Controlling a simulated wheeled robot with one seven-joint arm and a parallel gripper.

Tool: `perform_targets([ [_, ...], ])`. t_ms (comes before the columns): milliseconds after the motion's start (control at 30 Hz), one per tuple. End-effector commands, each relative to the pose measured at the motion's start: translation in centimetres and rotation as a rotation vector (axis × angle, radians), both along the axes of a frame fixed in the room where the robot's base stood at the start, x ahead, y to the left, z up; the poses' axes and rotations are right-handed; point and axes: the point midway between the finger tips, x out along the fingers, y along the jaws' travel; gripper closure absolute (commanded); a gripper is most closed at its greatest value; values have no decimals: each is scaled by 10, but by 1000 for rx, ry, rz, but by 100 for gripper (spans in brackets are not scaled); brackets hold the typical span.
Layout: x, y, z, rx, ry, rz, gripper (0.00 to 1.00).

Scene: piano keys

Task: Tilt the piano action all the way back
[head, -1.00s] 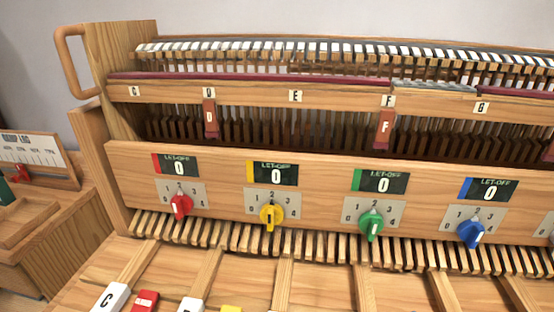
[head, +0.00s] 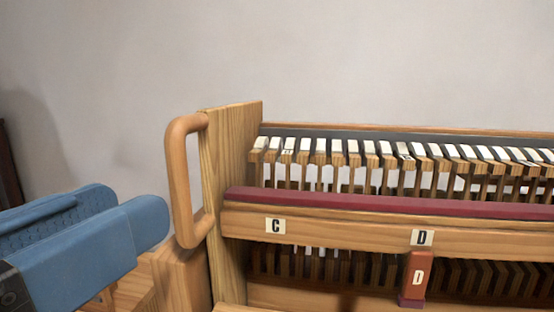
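The piano action (head: 355,226) is a wooden frame with a row of white-tipped hammers (head: 353,155) along its top and a dark red rail (head: 390,203) below them. A rounded wooden handle (head: 181,180) stands on its left end post (head: 232,200). The action looks upright. My gripper (head: 132,208) has blue fingers and is at the lower left, just left of the handle and apart from it in the picture. The fingers are parted, with the textured inner pad of the far one showing, and hold nothing. The lower part of the action is out of view.
A plain grey wall (head: 350,55) is behind the action. A red-brown block marked D (head: 414,278) hangs below the label rail. Wooden case parts (head: 175,275) lie below the handle. The space above the handle looks clear.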

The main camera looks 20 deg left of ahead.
Motion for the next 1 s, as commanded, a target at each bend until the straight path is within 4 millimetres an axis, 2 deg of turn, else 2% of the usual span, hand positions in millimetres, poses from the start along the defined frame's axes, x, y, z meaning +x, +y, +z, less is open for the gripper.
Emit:
perform_targets([
  [67,-3,1,3,11,10,-3,62],
  [167,4,1,4,12,13,-5,62],
  [600,65,4,4,11,11,-4,62],
  [767,73,4,3,12,11,-3,62],
  [1000,74,4,3,12,10,-2,62],
])
